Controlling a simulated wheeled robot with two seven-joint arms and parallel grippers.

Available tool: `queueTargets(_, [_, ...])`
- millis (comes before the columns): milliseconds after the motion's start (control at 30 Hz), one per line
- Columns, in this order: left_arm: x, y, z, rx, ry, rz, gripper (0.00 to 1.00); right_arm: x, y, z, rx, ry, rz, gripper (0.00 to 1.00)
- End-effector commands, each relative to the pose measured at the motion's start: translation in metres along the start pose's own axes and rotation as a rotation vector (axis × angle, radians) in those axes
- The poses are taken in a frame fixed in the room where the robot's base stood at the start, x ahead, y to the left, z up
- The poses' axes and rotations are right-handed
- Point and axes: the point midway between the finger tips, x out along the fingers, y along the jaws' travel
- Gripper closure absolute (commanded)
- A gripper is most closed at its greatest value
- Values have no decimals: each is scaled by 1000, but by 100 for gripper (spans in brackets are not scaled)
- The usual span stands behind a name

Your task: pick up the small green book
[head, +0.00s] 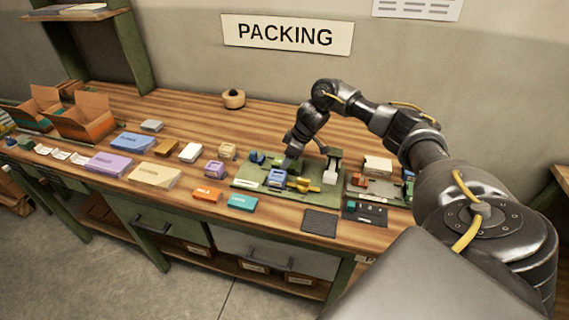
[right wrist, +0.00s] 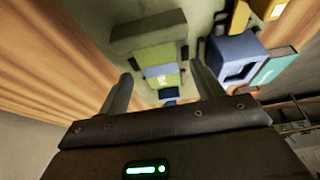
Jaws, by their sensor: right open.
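My right gripper (head: 289,163) reaches down over the green mat (head: 243,184) on the workbench. It also shows in the right wrist view (right wrist: 158,72), with its two fingers apart and nothing clamped between them. A small green book-like block (right wrist: 152,56) lies between and just beyond the fingertips in that view. In the head view the gripper and nearby pieces partly hide this spot, so I cannot make out the green book clearly there. My left gripper is not in view.
A blue box (head: 277,178) and a yellow piece (head: 302,184) sit beside the gripper. A teal box (head: 241,202) and an orange box (head: 207,194) lie at the front edge. Several books and open cartons (head: 83,118) stand left. The back of the bench is mostly clear.

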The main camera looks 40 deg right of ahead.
Motion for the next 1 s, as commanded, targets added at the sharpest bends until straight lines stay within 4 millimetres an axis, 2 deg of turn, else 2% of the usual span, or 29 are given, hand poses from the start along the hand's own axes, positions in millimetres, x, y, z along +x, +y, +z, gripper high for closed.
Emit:
queueTargets(133, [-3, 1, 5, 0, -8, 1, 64, 13, 0, 1, 1, -1, 0, 34])
queueTargets(367, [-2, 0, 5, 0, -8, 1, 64, 14, 0, 1, 0, 0, 1, 34])
queueTargets(733, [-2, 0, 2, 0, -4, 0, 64, 14, 0, 1, 0, 0, 1, 81])
queueTargets(800, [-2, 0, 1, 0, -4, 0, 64, 14, 0, 1, 0, 0, 1, 86])
queueTargets(1000, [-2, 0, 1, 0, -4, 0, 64, 13, 0, 1, 0, 1, 1, 86])
